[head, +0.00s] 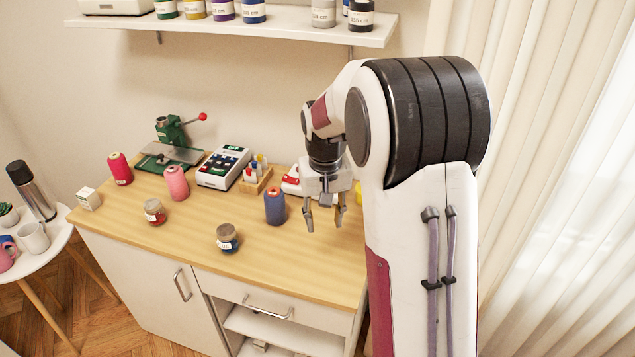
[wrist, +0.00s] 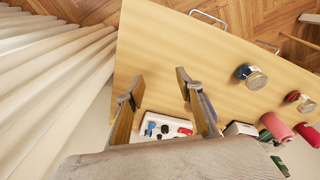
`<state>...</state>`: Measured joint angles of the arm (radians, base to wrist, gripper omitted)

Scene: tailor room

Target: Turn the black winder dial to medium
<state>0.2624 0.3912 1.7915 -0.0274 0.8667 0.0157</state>
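A white device with red parts (head: 291,186) stands at the back of the wooden worktop, partly hidden behind my gripper in the head view. A white panel (wrist: 151,122) with small black, red and blue parts shows between and behind my fingers in the wrist view. A small round black part (wrist: 165,129) on it may be the winder dial; its setting is too small to read. My gripper (head: 325,216) is open and empty, fingers pointing down, above the right part of the worktop. Its two spread fingers also show in the wrist view (wrist: 159,88).
A blue spool (head: 275,207) stands just left of my gripper. A white keypad machine (head: 223,168), a wooden holder (head: 256,181), pink spool (head: 176,183), red spool (head: 120,169) and two jars (head: 228,238) stand further left. The worktop's front right is clear. A shelf (head: 300,31) hangs above.

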